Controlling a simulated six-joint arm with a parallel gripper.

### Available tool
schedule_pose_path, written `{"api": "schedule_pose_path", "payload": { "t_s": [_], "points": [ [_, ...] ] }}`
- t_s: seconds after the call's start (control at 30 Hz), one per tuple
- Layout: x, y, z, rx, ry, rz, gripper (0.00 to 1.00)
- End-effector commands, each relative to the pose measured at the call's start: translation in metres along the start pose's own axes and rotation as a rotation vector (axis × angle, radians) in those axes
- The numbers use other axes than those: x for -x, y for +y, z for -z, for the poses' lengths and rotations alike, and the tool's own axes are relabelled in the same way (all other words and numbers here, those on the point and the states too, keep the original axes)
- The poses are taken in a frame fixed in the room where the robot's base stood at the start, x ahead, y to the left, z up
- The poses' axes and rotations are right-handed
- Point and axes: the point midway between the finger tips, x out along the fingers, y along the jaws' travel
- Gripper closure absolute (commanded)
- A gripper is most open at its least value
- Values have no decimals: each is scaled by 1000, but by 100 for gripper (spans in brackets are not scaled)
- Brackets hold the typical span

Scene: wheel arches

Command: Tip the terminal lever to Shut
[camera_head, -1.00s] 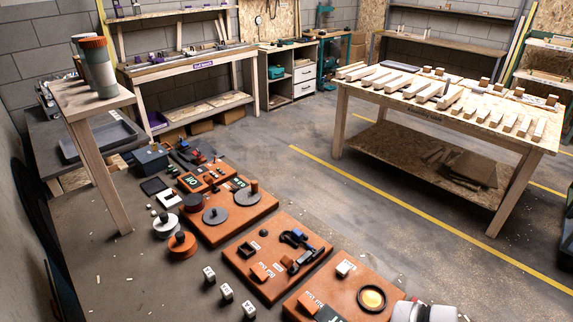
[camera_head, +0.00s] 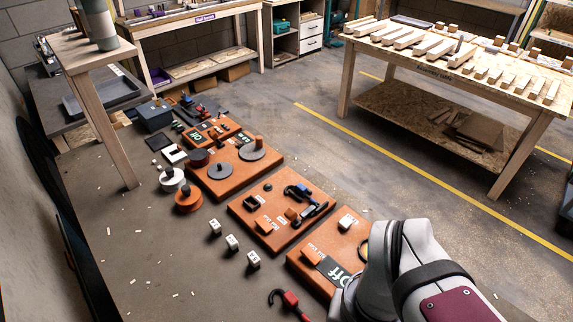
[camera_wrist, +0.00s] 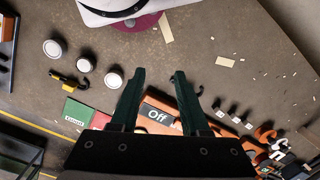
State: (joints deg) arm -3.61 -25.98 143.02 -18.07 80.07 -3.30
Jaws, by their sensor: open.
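No lever is clearly readable as the terminal lever, and no Shut label can be read. In the head view, the middle orange board (camera_head: 274,243) carries a dark bracket-like fitting (camera_head: 300,192), a black square frame and small orange blocks with unreadable white labels. The nearer orange board (camera_head: 303,268) carries a black "Off" plate (camera_head: 338,268) and a white cube, and is partly hidden by my arm. The Off plate (camera_wrist: 158,116) shows between and behind the fingers.
A red-handled hook (camera_head: 287,300) and several white marked cubes (camera_head: 232,242) lie beside the boards. In the wrist view, round white-topped pots (camera_wrist: 84,65) and a green card (camera_wrist: 77,112) lie left of the fingers. A workbench (camera_head: 455,75) stands at the back right.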

Motion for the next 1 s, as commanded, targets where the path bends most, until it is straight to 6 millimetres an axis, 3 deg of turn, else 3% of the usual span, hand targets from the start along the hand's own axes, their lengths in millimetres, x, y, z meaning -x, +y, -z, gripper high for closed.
{"api": "schedule_pose_path", "payload": {
  "t_s": [0.03,0.13,0.23,0.3,0.43,0.6,0.7,0.8,1.0],
  "points": [
    [0,0,12,131,-28,-82,65],
    [-2,-6,51,508,-86,-313,83],
    [-10,-31,97,906,-149,-561,100],
    [-21,-61,127,1181,-194,-741,100],
    [-55,-135,164,1644,-275,-1085,100],
    [-102,-221,172,2043,-351,-1458,100],
    [-119,-247,168,2148,-374,-1582,100],
    [-126,-258,166,2188,-382,-1634,100],
    [-126,-258,166,2191,-382,-1638,100]
  ]
}}
